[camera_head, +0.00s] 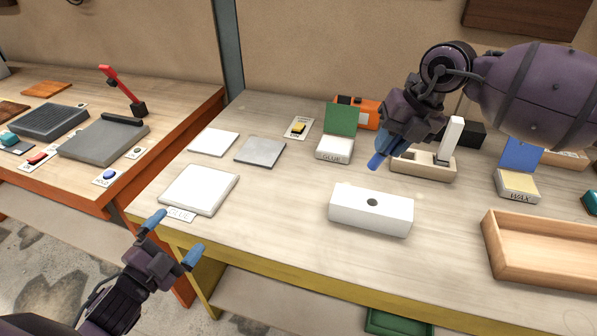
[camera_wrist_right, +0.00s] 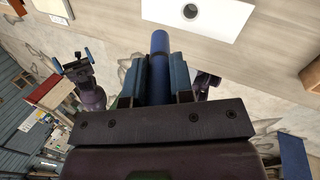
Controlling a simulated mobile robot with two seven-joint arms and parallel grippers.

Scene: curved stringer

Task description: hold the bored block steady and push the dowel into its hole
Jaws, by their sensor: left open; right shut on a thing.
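The white bored block (camera_head: 370,217) lies on the wooden table, with a round dark hole in its top face. It also shows at the top of the right wrist view (camera_wrist_right: 215,12). My right gripper (camera_head: 386,146) is above and behind the block, shut on a blue dowel (camera_head: 376,162). In the right wrist view the dowel (camera_wrist_right: 160,65) sticks out between the fingers, apart from the block. My left gripper (camera_head: 174,238) is open and empty at the table's front left edge, well left of the block. It shows in the right wrist view (camera_wrist_right: 75,66).
A glue box (camera_head: 335,150) with a green lid and a wooden holder (camera_head: 420,169) stand behind the block. A wooden tray (camera_head: 540,278) and a wax box (camera_head: 517,191) are to the right. Flat pads, one a white pad (camera_head: 199,189), lie left. The table around the block is clear.

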